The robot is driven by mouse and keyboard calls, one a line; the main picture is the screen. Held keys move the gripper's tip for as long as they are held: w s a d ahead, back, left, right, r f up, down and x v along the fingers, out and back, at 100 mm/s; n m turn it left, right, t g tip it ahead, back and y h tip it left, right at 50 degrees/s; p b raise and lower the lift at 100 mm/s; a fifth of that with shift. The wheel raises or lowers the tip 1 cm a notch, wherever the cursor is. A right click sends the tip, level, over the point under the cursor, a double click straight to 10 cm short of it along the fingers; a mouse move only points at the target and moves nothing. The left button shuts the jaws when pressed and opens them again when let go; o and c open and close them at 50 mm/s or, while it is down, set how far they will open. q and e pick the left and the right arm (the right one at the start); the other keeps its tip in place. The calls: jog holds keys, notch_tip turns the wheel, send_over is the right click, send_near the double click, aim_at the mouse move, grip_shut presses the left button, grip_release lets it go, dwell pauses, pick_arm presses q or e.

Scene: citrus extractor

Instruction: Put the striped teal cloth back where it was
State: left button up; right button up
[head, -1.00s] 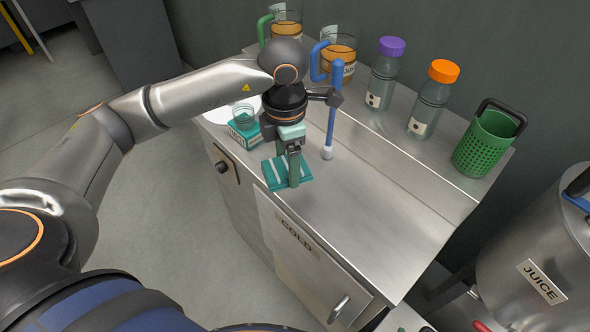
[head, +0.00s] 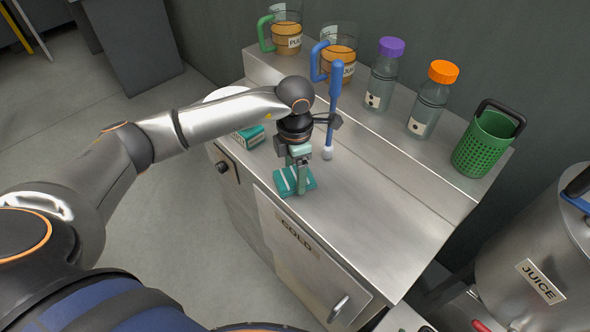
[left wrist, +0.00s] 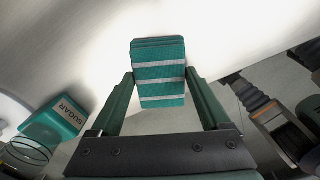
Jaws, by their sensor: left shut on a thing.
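The striped teal cloth (head: 284,185), folded into a flat pad with white stripes, is at the front edge of the steel counter (head: 365,215), above the COLD door. My left gripper (head: 298,187) points down and is shut on the cloth. In the left wrist view the cloth (left wrist: 159,92) sits between the two green fingers, touched on both sides. I cannot tell for sure whether its underside rests on the counter.
A teal sugar box (left wrist: 66,117) is left of the cloth. A blue-handled tool (head: 334,105) stands close behind my gripper. Jugs, two bottles (head: 430,105) and a green basket (head: 487,145) line the back shelf. The counter's right part is clear.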

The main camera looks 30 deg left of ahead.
aim_at(295, 175)
pick_arm(q)
jog(key=shift+f, duration=0.2)
jog(key=o, duration=1.2)
jog(key=shift+r, duration=0.1)
jog(key=shift+c, duration=0.2)
notch_tip(295, 175, up, 12)
jog(key=shift+r, duration=0.15)
